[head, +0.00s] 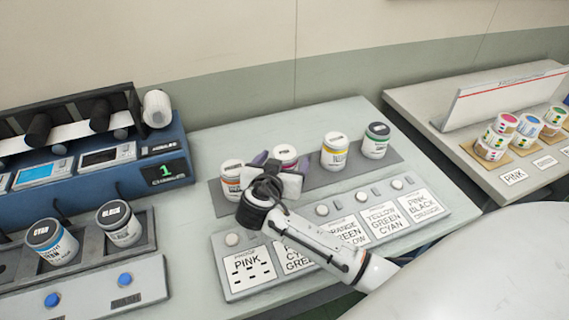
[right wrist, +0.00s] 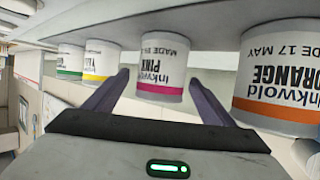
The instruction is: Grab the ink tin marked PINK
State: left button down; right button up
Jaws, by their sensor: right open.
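The PINK ink tin (head: 286,152) is a white tin with a pink band. It stands on the grey strip, second from left in a row of tins, its lower part hidden by my gripper in the head view. My right gripper (head: 281,162) is open in front of it. In the right wrist view the picture is upside down, and the PINK tin (right wrist: 162,72) shows between the two spread fingers of the gripper (right wrist: 158,80). I cannot tell whether the fingers touch it. My left gripper is not in view.
The ORANGE tin (head: 232,180) stands close on the left of the PINK tin. A yellow-banded tin (head: 334,152) and a green-banded tin (head: 376,141) stand to the right. A button panel (head: 235,284) with recipe cards lies in front, under my right arm.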

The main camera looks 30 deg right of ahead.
jog(key=x, duration=0.5)
jog(key=shift+r, duration=0.1)
jog(key=c, duration=1.5)
